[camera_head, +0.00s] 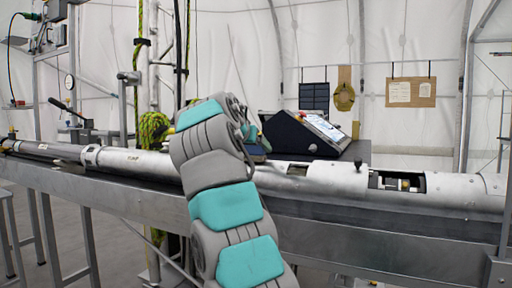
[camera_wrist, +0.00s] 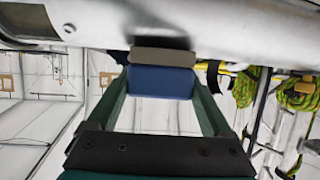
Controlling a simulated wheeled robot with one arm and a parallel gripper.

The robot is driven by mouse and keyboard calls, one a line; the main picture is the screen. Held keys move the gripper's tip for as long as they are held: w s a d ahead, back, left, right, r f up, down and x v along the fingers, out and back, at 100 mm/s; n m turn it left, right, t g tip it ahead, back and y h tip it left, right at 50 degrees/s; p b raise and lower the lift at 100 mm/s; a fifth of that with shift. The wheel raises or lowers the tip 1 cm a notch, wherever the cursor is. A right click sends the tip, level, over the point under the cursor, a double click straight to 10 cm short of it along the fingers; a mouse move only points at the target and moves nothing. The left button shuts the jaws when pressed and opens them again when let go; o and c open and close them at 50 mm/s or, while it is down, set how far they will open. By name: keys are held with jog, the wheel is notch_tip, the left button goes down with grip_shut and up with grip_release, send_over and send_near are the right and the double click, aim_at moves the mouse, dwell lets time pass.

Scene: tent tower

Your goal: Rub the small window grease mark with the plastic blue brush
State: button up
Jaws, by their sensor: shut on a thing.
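My gripper (camera_wrist: 161,84) is shut on the plastic blue brush (camera_wrist: 160,82), one green finger on each side of it. The brush's grey-brown pad (camera_wrist: 163,57) faces the pale metal tube (camera_wrist: 240,30) and is at or very close to its surface. A dark patch (camera_wrist: 160,42) shows on the tube just beyond the pad; I cannot tell if it is grease or shadow. A dark window opening (camera_wrist: 27,20) in the tube shows at the upper left of the wrist view. In the head view my arm hides most of the gripper and brush; the small window (camera_head: 297,169) is right of it.
The long tube lies along a metal bench (camera_head: 340,240). A larger window with fittings (camera_head: 397,182) is further right. A slanted console with a screen (camera_head: 318,130) stands behind the tube. Yellow-green rope (camera_head: 153,130) hangs left of my arm.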

jog(key=shift+w+a+p, duration=0.25)
jog(key=shift+a+p, duration=0.1)
jog(key=shift+a, duration=0.3)
jog(key=shift+w+d+r+p, duration=0.15)
jog(key=shift+w+d+p, duration=0.25)
jog(key=shift+w+p, duration=0.3)
jog(key=shift+w+d+p, duration=0.2)
jog(key=shift+w+p, duration=0.1)
jog(key=shift+w, duration=0.3)
jog(key=shift+w+d+p, duration=0.2)
jog(key=shift+w+p, duration=0.05)
jog(key=shift+w, duration=0.3)
